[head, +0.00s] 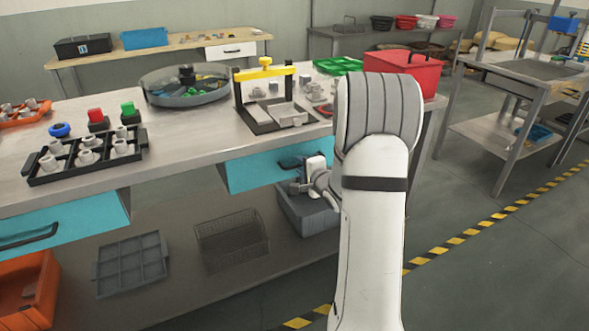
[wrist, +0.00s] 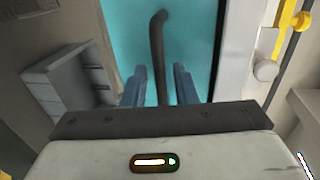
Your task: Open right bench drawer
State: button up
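The right bench drawer (head: 250,174) is a teal front under the workbench top, and it looks closed. Its dark bar handle (head: 290,162) is partly hidden by my arm in the head view. In the wrist view the teal drawer front (wrist: 190,35) fills the middle, and the handle (wrist: 157,45) runs down between my two blue fingers. My gripper (wrist: 160,72) is open, with a gap between the handle and each finger. In the head view my gripper (head: 300,187) is in front of the right end of the drawer.
The left teal drawer (head: 60,222) has its own handle. On the lower shelf are a grey bin (head: 310,215), a wire basket (head: 232,240) and a grey divided tray (head: 131,265). A yellow-handled fixture (head: 265,72) and a red bin (head: 402,68) stand on the bench.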

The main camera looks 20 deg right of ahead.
jog(key=shift+w+f, duration=0.1)
jog(key=shift+w, duration=0.55)
grip_shut()
